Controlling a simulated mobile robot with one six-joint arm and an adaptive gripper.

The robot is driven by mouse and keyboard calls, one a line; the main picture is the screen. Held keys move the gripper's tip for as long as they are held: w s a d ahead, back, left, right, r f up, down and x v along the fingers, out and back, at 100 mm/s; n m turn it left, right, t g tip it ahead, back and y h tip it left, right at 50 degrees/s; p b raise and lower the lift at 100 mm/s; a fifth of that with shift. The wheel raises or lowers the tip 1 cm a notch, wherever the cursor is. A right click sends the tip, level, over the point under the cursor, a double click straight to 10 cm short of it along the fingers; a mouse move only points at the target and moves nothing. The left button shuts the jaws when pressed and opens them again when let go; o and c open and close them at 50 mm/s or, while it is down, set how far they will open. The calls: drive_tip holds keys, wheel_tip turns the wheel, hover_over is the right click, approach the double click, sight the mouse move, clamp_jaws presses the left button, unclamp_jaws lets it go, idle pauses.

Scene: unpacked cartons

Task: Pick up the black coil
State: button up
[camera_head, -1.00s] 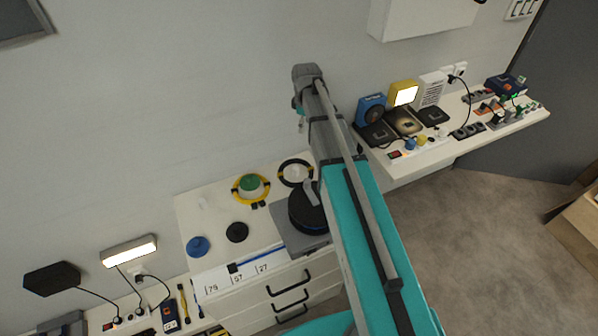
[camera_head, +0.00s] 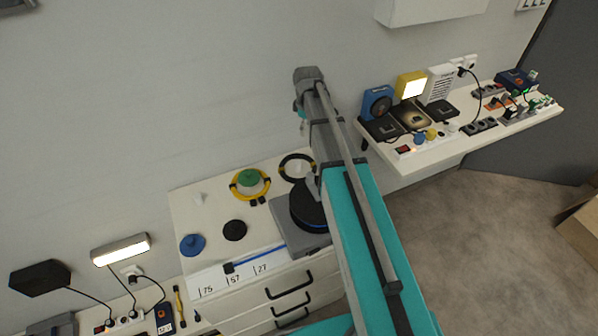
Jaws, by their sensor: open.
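The black coil (camera_head: 284,174) is a thin black ring lying on the white cabinet top (camera_head: 213,220), near its back right. A pale round piece shows inside the ring. My arm passes close to the coil's right side in the picture and may cover a little of its edge. My gripper cannot be made out; only the arm's teal and grey links show, reaching up past the cabinet toward the wall.
A yellow coil (camera_head: 236,188) around a green piece lies left of the black coil. A black disc (camera_head: 235,230), a blue knobbed piece (camera_head: 192,244) and a grey plate (camera_head: 286,222) with a black round device share the top. A crowded shelf (camera_head: 440,145) is at right.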

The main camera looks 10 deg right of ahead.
idle(0.4)
drive_tip(key=b, duration=0.9)
hover_over(306, 155)
wheel_tip(306, 155, down, 9)
drive_tip(key=shift+r, duration=0.2)
drive_tip(key=shift+f, duration=0.1)
drive_tip(key=shift+f+b, duration=2.4)
drive_tip(key=shift+f, duration=0.1)
clamp_jaws()
